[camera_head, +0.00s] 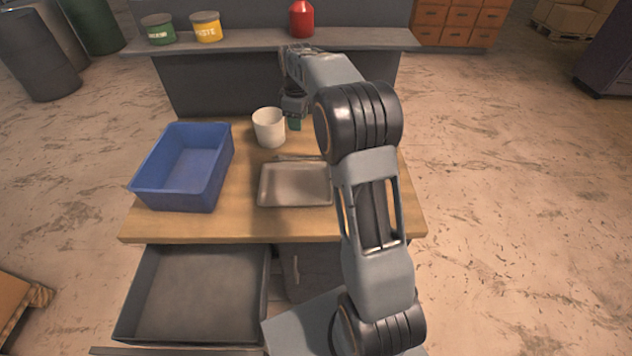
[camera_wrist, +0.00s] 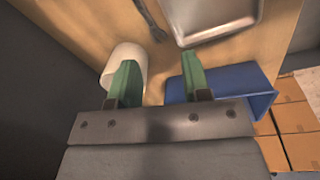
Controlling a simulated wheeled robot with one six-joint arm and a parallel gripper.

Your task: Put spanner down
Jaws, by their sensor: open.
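A dark grey spanner (camera_wrist: 150,17) lies on the wooden bench top beside the metal tray, at the top of the wrist view. Its upper part is cut off by the frame edge. In the head view a thin dark shape (camera_head: 297,157) along the tray's far edge looks like it. My gripper (camera_wrist: 160,65) has its green fingers apart with nothing between them, above the bench and apart from the spanner. In the head view my gripper (camera_head: 293,122) is just right of the white cup, partly hidden by my arm.
A white cup (camera_head: 269,128) stands close beside my gripper. A blue bin (camera_head: 180,200) stands at the left, and a metal tray (camera_head: 295,185) is near the front. An open drawer (camera_head: 195,295) juts out below. A shelf (camera_head: 270,42) with cans crosses the back.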

